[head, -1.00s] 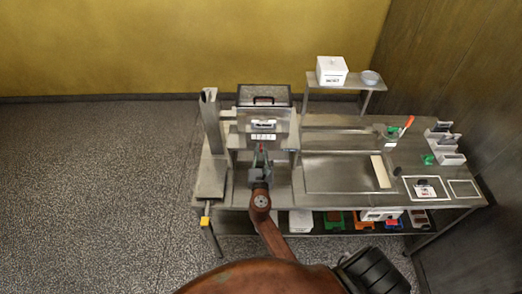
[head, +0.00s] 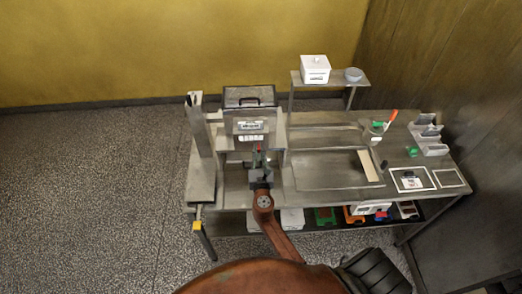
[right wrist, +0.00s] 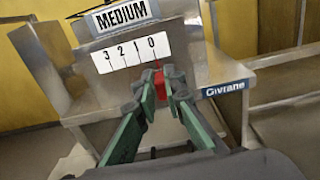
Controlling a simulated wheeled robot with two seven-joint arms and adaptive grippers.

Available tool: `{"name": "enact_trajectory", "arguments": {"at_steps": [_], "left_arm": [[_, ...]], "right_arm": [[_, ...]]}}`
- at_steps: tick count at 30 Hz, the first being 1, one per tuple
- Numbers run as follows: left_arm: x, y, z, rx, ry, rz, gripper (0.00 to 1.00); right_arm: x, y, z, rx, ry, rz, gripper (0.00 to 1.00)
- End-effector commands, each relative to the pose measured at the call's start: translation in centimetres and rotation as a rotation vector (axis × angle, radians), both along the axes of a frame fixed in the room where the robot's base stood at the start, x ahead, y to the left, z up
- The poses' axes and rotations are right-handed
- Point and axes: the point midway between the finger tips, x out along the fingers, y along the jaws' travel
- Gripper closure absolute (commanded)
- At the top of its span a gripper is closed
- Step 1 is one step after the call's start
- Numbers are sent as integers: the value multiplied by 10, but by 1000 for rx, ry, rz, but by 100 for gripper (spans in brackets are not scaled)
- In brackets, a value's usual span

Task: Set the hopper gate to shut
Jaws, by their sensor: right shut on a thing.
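The hopper gate's red handle (right wrist: 159,82) shows between my fingertips in the right wrist view, below and close to the 0 end of a white scale (right wrist: 132,53) marked 3, 2, 1, 0. My right gripper (right wrist: 164,88) has its green-sided fingers closed on the handle, which they partly hide. In the head view, my right gripper (head: 259,160) is at the front of the steel machine, just below the right end of the scale (head: 251,138). My left gripper is not in view.
A MEDIUM sign (right wrist: 120,17) sits above the scale. A tall steel column (head: 200,130) stands left of the machine. To the right are a sunken steel tray (head: 325,172), an orange-handled tool (head: 391,117) and a shelf with a white box (head: 315,69). Bins stand under the table.

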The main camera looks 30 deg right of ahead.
Motion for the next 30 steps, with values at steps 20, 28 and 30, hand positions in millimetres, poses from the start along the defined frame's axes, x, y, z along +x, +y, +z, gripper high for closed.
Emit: {"name": "enact_trajectory", "arguments": {"at_steps": [20,28,30], "left_arm": [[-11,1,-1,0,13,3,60],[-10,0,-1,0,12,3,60],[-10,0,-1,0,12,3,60]], "right_arm": [[-2,-3,-1,0,1,-8,72],[-30,11,-2,1,3,-8,72],[-44,17,-3,0,4,-9,72]]}}
